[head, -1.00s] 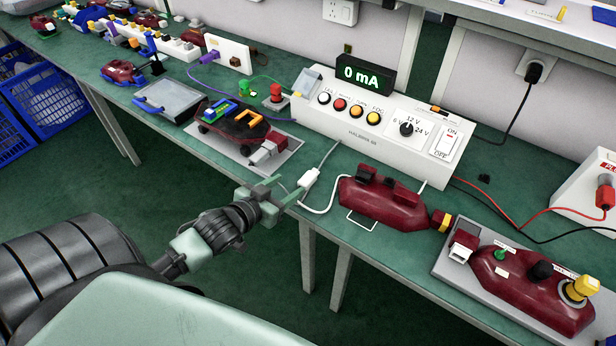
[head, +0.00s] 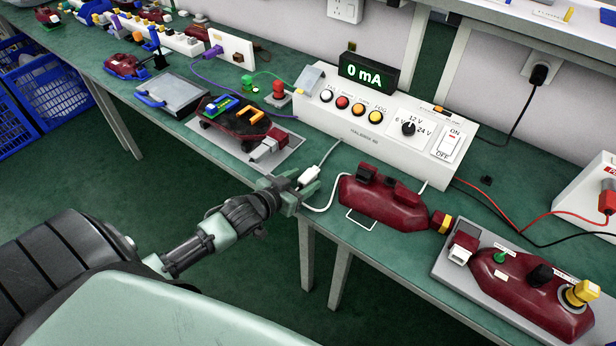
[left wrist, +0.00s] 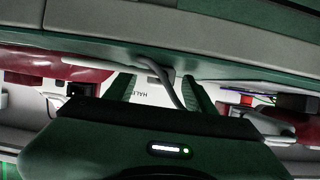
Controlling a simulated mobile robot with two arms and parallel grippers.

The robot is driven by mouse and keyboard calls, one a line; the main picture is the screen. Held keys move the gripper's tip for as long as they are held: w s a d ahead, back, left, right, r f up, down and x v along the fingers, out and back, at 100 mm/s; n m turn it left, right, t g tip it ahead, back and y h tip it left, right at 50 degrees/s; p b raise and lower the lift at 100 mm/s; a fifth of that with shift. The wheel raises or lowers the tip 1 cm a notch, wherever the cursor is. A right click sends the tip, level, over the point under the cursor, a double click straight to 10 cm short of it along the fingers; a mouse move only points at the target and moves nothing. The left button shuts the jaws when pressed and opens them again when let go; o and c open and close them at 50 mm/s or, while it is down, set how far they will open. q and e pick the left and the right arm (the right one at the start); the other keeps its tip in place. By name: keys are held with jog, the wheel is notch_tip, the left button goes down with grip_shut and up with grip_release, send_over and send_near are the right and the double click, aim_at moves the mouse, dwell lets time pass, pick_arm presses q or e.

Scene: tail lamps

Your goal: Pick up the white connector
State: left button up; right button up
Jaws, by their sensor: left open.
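The white connector (head: 309,175) is at the front edge of the green table, on a white cable beside the dark red tail lamp (head: 385,203). My left gripper (head: 298,186) is at the connector, with its fingers open around or just in front of it; I cannot tell whether they touch it. In the left wrist view the two green fingers (left wrist: 158,92) are apart, and a grey cable (left wrist: 165,80) runs between them. The connector is not clear there. My right gripper is not in view.
A white control box (head: 375,130) with a display reading 0 mA stands behind. A dark lamp on a plate (head: 282,160) is to the left. Another red lamp (head: 530,290) sits on a grey plate at the right. Blue crates (head: 30,105) stand on the floor at the left.

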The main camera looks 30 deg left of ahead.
aim_at(302, 181)
pick_arm(q)
grip_shut()
jog(key=shift+r, duration=0.15)
notch_tip(302, 181, up, 20)
jog(key=p, duration=0.1)
jog(key=shift+p, duration=0.3)
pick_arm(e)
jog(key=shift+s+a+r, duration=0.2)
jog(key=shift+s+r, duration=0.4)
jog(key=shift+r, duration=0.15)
